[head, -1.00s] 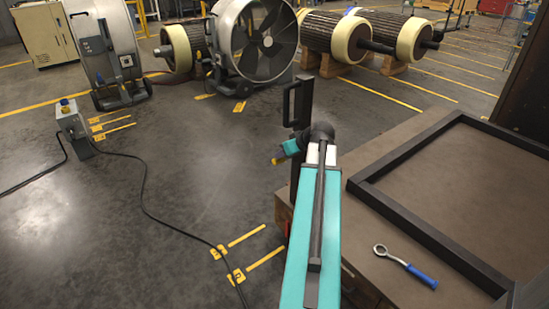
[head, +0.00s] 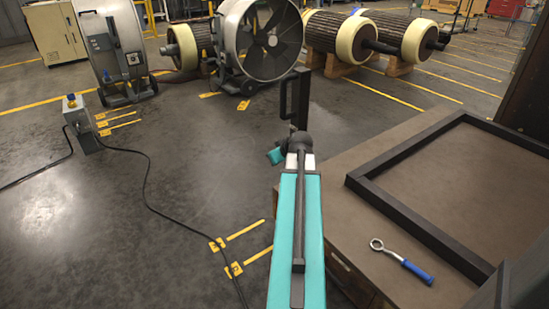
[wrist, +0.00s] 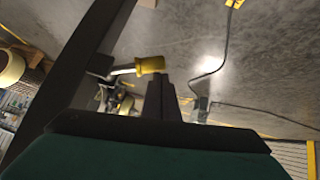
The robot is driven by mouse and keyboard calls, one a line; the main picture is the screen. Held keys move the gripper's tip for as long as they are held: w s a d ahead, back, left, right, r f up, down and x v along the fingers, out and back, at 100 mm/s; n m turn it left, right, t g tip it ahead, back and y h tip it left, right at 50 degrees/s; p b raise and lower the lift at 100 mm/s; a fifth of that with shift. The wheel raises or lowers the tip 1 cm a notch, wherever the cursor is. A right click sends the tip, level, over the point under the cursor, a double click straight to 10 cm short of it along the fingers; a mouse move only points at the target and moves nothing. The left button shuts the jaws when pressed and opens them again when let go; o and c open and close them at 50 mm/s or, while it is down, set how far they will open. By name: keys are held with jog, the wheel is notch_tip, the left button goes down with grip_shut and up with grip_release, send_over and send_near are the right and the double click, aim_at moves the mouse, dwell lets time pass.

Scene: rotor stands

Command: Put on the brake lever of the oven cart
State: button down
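The oven cart (head: 345,165) is the brown-topped box at the right, with a dark upright handle (head: 284,98) at its far left end. A lever with a yellow grip (wrist: 150,65) on a metal rod shows in the wrist view, beside a dark upright bar of the cart. In the head view the lever is hidden behind my arm. My gripper (wrist: 160,82) has its dark fingers close together, with nothing visible between them. The fingertips are right by the yellow grip; I cannot tell whether they touch it.
A dark square frame (head: 400,209) and a blue-handled eye wrench (head: 402,261) lie on the cart top. A grey box (head: 78,122) with a black cable stands on the floor at left. Large fans (head: 262,40) and rotors stand behind. The middle floor is clear.

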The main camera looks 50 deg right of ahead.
jog(key=shift+f, duration=0.25)
jog(key=shift+r, duration=0.1)
dwell(0.3)
jog(key=s+a+r+p, duration=0.1)
jog(key=s+a+r, duration=0.1)
jog(key=a+r, duration=0.2)
notch_tip(320, 180, up, 3)
jog(key=shift+s+a+f, duration=0.1)
jog(key=shift+s+a, duration=0.1)
dwell(0.4)
jog(key=shift+b, duration=0.85)
jog(key=s+a+r+b, duration=0.1)
jog(key=b, duration=0.6)
jog(key=shift+s+a+r+b, duration=0.15)
jog(key=shift+s+b, duration=0.05)
jog(key=shift+b, duration=0.1)
